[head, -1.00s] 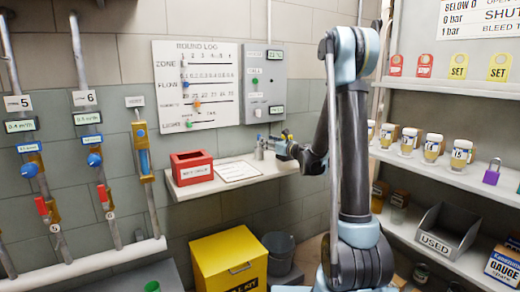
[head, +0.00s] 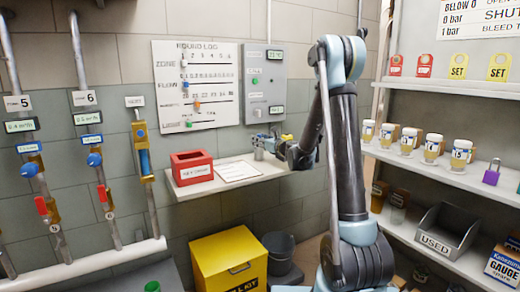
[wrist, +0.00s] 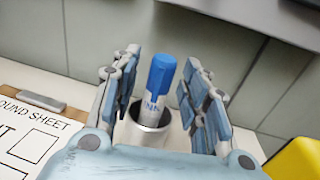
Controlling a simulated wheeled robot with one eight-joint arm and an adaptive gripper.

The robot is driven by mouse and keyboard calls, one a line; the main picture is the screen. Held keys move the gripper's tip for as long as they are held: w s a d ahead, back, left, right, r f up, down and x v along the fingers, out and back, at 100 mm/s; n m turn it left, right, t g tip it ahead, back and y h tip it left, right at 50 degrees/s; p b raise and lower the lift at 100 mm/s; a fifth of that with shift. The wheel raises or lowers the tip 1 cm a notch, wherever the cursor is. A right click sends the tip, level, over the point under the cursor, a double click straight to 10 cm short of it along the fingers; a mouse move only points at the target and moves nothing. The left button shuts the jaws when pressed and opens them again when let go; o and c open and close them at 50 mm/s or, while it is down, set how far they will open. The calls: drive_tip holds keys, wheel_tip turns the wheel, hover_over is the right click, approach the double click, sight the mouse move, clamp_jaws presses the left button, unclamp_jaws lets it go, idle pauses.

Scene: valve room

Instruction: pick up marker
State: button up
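The marker (wrist: 158,82) has a blue cap and a pale body with blue print. It stands in a small metal cup (wrist: 148,131) in the wrist view, leaning slightly right. My gripper (wrist: 163,68) is open, with one finger on each side of the marker and visible gaps between. In the head view my gripper (head: 269,143) is over the wall shelf (head: 243,179). I cannot make out the marker there.
A round sheet (head: 236,171) and a red open box (head: 192,168) are on the shelf, left of the cup. A yellow bin (head: 230,262) stands below. Shelving with several jars (head: 407,141) is on the right. The wall is close behind the cup.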

drive_tip(key=c, duration=0.7)
drive_tip(key=shift+r, duration=0.15)
drive_tip(key=shift+s+d+r, duration=0.1)
drive_tip(key=shift+s+r, duration=0.05)
drive_tip(key=shift+r, duration=0.05)
wheel_tip(320, 180, up, 7)
drive_tip(key=shift+f, duration=0.2)
drive_tip(key=v, duration=0.6)
drive_tip(key=s+a+v, duration=0.1)
drive_tip(key=v, duration=0.6)
drive_tip(key=s+a+v, duration=0.1)
drive_tip(key=v, duration=0.5)
drive_tip(key=shift+s+d+f, duration=0.1)
drive_tip(key=shift+s+f, duration=0.05)
